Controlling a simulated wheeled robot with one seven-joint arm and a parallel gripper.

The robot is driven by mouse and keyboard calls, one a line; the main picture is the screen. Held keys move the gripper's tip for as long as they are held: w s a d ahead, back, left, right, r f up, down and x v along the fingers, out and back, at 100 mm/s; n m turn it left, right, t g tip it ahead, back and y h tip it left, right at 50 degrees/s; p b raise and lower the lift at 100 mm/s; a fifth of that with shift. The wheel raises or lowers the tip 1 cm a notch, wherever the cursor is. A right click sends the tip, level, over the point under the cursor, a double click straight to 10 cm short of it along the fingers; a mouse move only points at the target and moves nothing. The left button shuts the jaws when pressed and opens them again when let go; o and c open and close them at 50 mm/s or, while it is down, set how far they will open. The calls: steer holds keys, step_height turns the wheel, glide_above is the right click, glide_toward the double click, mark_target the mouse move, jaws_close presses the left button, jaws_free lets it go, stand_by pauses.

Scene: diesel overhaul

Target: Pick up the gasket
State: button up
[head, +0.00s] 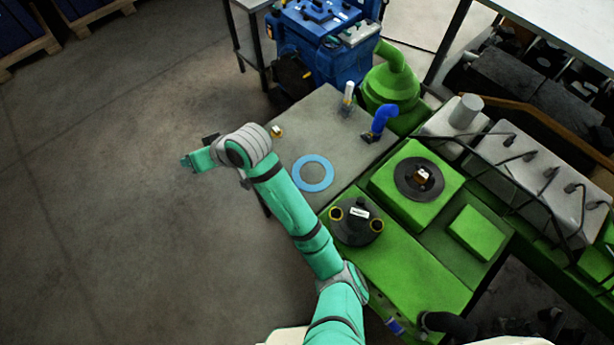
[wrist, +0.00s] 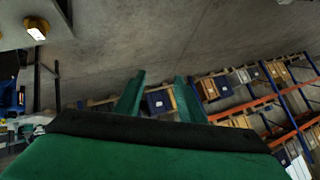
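The gasket (head: 312,173) is a flat light-blue ring lying on the grey table (head: 335,120) in the head view, near the table's front edge. My gripper (head: 186,162) is to the left of the table, out over the floor, well apart from the gasket. In the wrist view the two green fingers of my gripper (wrist: 160,98) stand apart with nothing between them. The gasket does not show in the wrist view.
A blue elbow pipe (head: 382,118), a small white-topped part (head: 348,95) and a brass fitting (head: 277,131) stand on the table. A green engine with a black round cover (head: 357,222) is to the right.

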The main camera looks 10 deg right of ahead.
steer(key=s+d+f+g+h, duration=0.1)
steer(key=d+f+g+h, duration=0.15)
steer(key=d, duration=0.55)
steer(key=s+d+f+n+g+h, duration=0.1)
steer(key=s+d+h, duration=0.15)
steer(key=d, duration=0.45)
steer(key=d+f+g+h, duration=0.2)
steer(key=d+h, duration=0.1)
steer(key=d, duration=0.5)
steer(key=shift+t, duration=0.25)
steer(key=shift+s+d+f, duration=0.1)
steer(key=shift+f, duration=2.4)
steer(key=shift+s+d+f, duration=0.1)
steer(key=shift+f, duration=2.4)
jaws_close()
